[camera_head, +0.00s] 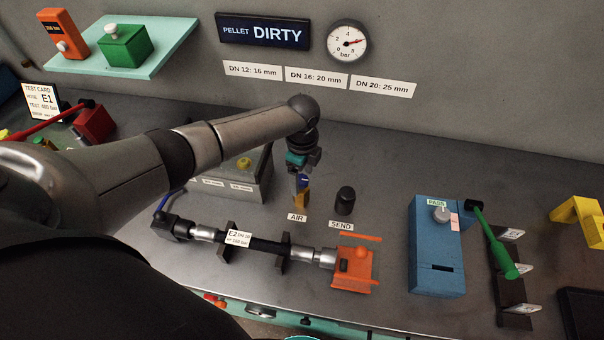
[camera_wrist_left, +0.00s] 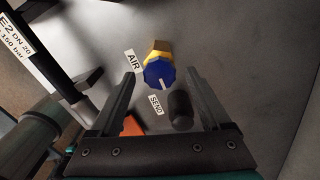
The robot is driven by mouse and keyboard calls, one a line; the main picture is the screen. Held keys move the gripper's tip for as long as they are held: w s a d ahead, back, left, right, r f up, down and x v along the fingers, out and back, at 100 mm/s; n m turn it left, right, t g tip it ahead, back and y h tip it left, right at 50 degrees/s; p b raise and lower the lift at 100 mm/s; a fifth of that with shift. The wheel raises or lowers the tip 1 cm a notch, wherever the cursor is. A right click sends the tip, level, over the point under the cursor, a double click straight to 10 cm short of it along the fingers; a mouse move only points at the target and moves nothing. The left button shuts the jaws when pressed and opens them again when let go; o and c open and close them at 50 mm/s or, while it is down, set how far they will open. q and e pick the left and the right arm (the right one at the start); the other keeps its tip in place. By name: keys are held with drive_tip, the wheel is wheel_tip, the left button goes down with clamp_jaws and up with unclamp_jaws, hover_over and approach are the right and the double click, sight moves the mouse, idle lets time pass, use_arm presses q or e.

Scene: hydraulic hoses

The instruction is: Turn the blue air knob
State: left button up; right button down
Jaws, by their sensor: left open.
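The blue air knob (camera_wrist_left: 158,73) sits on a yellow base beside the AIR label (camera_wrist_left: 132,60) in the left wrist view. A white pointer mark shows on its face. In the head view the yellow base (camera_head: 302,200) shows behind the AIR label, and the knob is partly hidden by my gripper. My left gripper (camera_head: 302,172) points down over the knob. In the left wrist view its two fingers (camera_wrist_left: 162,80) are open, with the knob between and beyond their tips. I cannot tell whether they touch it. My right gripper is not in view.
A black SEND knob (camera_head: 345,200) stands close on the right. A hose (camera_head: 265,246) lies clamped in front, ending at an orange block (camera_head: 352,270). A blue box (camera_head: 437,250) and green-handled tool (camera_head: 492,240) stand further right. A pressure gauge (camera_head: 347,42) hangs on the wall.

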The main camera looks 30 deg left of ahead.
sight(302, 180)
use_arm(q)
drive_tip(key=shift+r, duration=0.1)
wheel_tip(302, 180, up, 15)
drive_tip(key=shift+p, duration=0.3)
drive_tip(key=shift+s, duration=0.15)
idle(0.5)
